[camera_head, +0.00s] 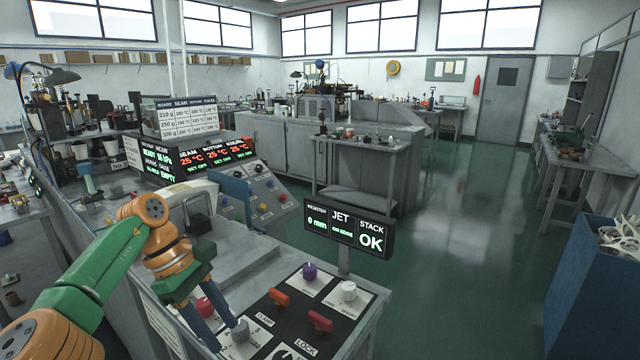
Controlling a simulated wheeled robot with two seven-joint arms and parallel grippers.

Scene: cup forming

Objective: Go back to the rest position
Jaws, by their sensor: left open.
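My left arm, green and orange, comes in from the lower left. My left gripper (225,335) points down over the left part of the control panel (262,310). Its two blue-grey fingers are apart, with nothing seen between them. The fingertips are close to a grey knob (241,331); I cannot tell whether they touch it. A red knob (204,307) is partly hidden behind the fingers. My right gripper is not in view.
A blue bin (590,290) is at right. The green floor (460,270) between is clear.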

